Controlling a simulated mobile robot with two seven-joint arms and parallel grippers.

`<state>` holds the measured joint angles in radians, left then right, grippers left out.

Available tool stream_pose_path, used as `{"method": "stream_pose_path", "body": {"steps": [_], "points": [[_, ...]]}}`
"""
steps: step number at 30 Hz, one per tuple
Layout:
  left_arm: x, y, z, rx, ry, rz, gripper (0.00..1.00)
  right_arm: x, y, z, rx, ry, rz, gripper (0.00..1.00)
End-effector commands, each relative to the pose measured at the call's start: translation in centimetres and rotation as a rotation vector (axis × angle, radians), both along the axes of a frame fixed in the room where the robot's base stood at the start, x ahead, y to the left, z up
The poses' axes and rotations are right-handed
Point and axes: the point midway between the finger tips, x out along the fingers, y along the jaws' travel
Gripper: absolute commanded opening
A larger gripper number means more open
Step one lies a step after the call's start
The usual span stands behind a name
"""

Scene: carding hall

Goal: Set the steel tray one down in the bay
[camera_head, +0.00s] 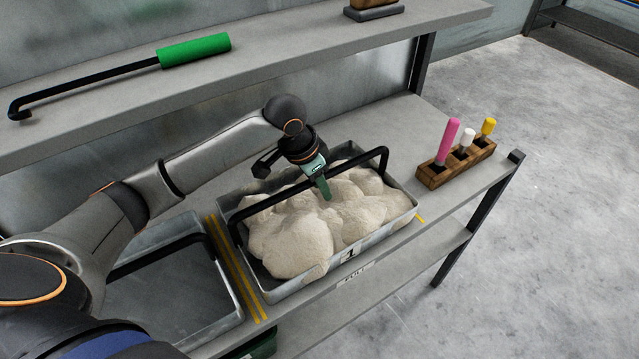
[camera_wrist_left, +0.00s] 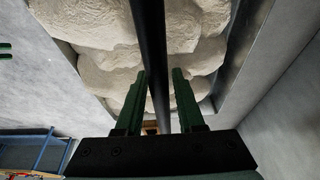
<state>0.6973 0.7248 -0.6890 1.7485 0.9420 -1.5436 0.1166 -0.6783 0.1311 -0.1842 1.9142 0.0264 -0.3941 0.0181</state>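Steel tray one (camera_head: 385,236), marked "1" and heaped with pale fibre (camera_head: 290,235), is on or just over the grey lower shelf in the head view. I cannot tell whether its base touches. Its black bar handle (camera_head: 352,164) arches over the fibre. The bay has yellow lines (camera_head: 236,268) at its left, and a little yellow shows by the tray's right front corner. My left gripper (camera_head: 322,188) is at the handle's middle. In the left wrist view its green fingers (camera_wrist_left: 160,75) stand on either side of the bar (camera_wrist_left: 150,35), with narrow gaps. My right gripper is out of view.
A steel tray (camera_head: 180,285) with a black handle, its visible part empty, stands left of the yellow lines, partly behind my arm. A wooden block (camera_head: 455,172) with coloured pegs is at the right. A green-handled hook (camera_head: 195,49) lies on the upper shelf.

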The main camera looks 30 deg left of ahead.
Motion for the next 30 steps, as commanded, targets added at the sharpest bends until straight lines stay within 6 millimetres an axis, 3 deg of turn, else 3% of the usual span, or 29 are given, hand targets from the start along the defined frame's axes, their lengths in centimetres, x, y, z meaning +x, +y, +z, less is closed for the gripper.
{"method": "stream_pose_path", "body": {"steps": [5,14,19,30], "points": [[0.0,0.0,-0.1,0.0,0.002,0.0,0.57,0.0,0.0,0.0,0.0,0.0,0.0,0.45],[-0.2,0.1,0.1,0.002,0.005,0.0,0.57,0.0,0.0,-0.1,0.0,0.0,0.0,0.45],[-0.7,0.4,2.3,0.002,0.001,0.0,0.57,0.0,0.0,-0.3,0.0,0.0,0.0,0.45],[-2.7,1.5,9.8,0.001,-0.001,-0.001,0.57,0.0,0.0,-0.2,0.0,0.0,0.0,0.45]]}}
